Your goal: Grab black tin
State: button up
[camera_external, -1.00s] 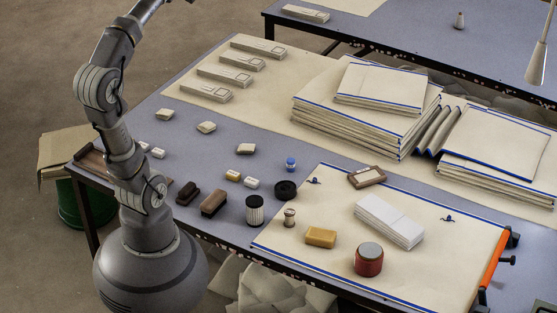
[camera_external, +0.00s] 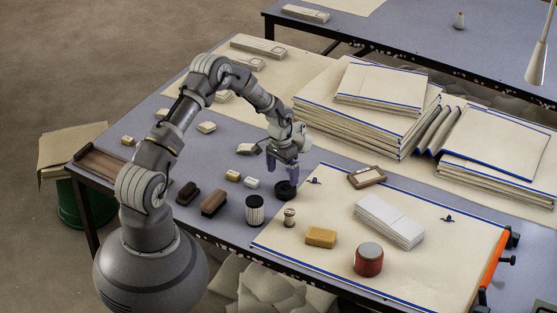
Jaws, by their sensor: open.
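The black tin (camera_external: 286,191) is a low, round, dark disc. It sits on the blue-grey table just left of the cream cloth with the blue edge. My gripper (camera_external: 282,174) points down with its purple fingers apart. In the picture the fingers are just above and partly in front of the tin's far side. I cannot tell whether they touch it. No object shows between the fingers.
A ribbed black-and-white cylinder (camera_external: 255,211) and a small spool (camera_external: 290,217) stand close in front of the tin. Small white and yellow blocks (camera_external: 234,175) lie to its left, with dark brushes (camera_external: 214,202) nearer. Folded cloth stacks (camera_external: 350,118) rise behind right.

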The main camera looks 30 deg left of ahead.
aim_at(286, 188)
jog(key=f+b, duration=0.1)
jog(key=f, duration=0.1)
jog(key=f+b, duration=0.1)
jog(key=f, duration=0.1)
jog(key=w+f+b, duration=0.1)
jog(key=f, duration=0.2)
jog(key=shift+d, duration=0.3)
jog(key=c, duration=1.3)
